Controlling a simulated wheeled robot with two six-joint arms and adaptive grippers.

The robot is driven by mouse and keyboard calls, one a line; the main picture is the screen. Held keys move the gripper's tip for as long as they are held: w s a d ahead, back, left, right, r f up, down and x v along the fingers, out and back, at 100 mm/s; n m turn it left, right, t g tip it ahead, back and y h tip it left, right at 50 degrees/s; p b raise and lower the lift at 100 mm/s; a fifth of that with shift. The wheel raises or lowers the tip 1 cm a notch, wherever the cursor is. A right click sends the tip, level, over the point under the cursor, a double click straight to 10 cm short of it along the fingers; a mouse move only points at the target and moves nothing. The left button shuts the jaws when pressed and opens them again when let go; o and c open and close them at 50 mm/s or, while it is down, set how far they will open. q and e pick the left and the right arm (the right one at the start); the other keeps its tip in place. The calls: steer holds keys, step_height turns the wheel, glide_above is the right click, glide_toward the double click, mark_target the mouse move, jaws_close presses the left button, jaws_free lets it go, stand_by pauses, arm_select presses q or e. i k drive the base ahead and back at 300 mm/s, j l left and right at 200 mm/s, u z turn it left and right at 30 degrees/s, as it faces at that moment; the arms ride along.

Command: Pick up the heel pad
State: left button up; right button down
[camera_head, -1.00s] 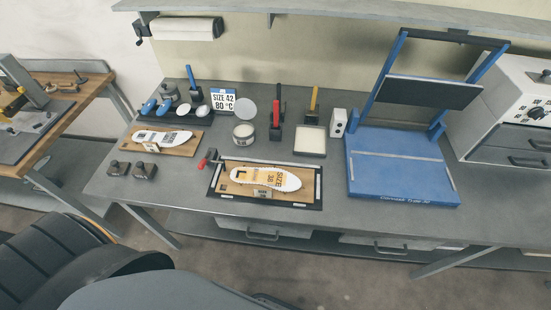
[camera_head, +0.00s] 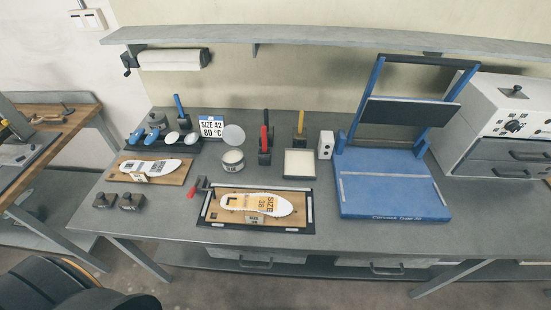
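I cannot tell for sure which thing is the heel pad. Small blue and white rounded pieces (camera_head: 172,138) sit in a dark rack at the back left of the bench. Two small dark grey blocks with knobs (camera_head: 104,200) stand at the bench's front left. A white insole with a yellow part marked size 38 (camera_head: 256,203) lies on a wooden board in the middle. Another white insole with black print (camera_head: 150,166) lies on a board to its left. Neither of my grippers is in view.
On the grey bench (camera_head: 330,252) stand a size 42, 80 °C sign (camera_head: 211,126), a round tin (camera_head: 232,160), a square tray (camera_head: 299,164), a red-handled clamp (camera_head: 196,189) and a blue press (camera_head: 392,190). A grey drawer unit (camera_head: 505,130) is at right. A wooden table (camera_head: 60,128) stands left.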

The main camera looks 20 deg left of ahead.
mark_target(191, 138)
steer(key=u, duration=1.35)
